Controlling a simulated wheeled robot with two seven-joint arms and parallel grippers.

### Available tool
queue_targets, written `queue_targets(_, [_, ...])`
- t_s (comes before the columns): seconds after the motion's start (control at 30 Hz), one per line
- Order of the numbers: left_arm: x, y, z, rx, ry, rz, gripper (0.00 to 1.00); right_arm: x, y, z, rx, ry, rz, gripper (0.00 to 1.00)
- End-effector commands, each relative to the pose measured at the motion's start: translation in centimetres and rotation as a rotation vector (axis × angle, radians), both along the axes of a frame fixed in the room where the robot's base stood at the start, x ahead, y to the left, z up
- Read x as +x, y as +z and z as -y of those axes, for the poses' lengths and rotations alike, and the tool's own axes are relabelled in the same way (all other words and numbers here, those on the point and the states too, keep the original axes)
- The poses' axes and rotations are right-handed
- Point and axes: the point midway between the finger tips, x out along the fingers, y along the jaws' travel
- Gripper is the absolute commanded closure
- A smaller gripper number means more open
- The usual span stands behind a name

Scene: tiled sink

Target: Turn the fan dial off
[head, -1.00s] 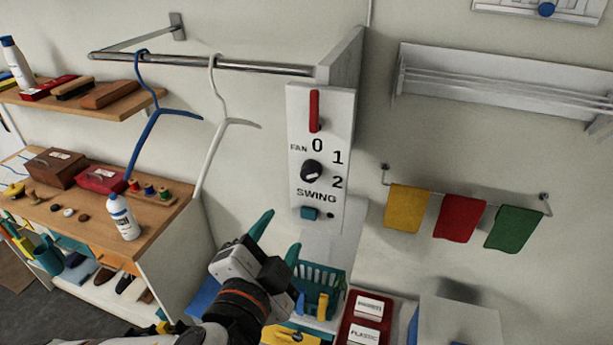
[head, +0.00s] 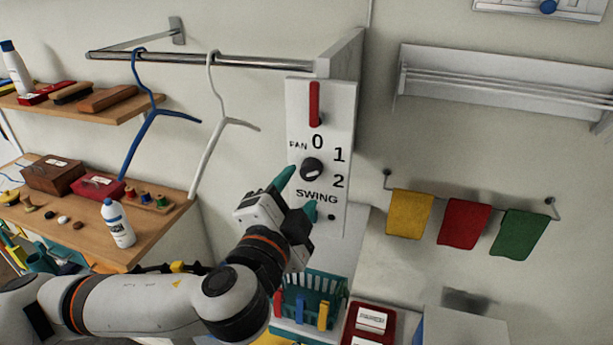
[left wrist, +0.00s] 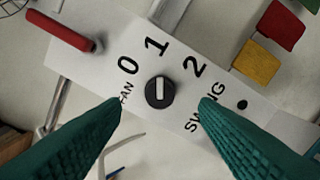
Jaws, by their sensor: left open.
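The fan dial (head: 311,169) is a round black knob with a pale pointer line on a white panel (head: 327,112), marked FAN, 0, 1, 2 and SWING. In the left wrist view the dial (left wrist: 160,91) sits between and beyond my fingertips, its pale line aimed roughly between 0 and 2, near 1. My left gripper (head: 302,192) is open with teal fingers, just below and in front of the dial. In the left wrist view my left gripper (left wrist: 161,101) shows both fingers spread, with nothing between them. Contact with the dial cannot be told. My right gripper does not show.
A red lever (head: 314,102) stands above the dial. Blue (head: 153,118) and white (head: 222,122) hangers hang left of the panel. A teal basket (head: 322,284) with pegs stands below. Yellow, red and green cloths (head: 463,223) hang at right.

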Motion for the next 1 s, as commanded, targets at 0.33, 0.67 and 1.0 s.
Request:
queue_targets(0.33, [4.4, 0.2, 1.5, 0.0, 0.0, 0.0, 0.45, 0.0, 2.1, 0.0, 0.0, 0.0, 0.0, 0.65])
queue_targets(0.67, [4.8, 0.0, 1.6, 0.0, -0.001, 0.0, 0.45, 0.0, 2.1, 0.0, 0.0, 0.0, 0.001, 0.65])
queue_targets(1.0, [4.8, 0.0, 1.6, 0.0, -0.001, 0.0, 0.9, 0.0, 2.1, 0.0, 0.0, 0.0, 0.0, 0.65])
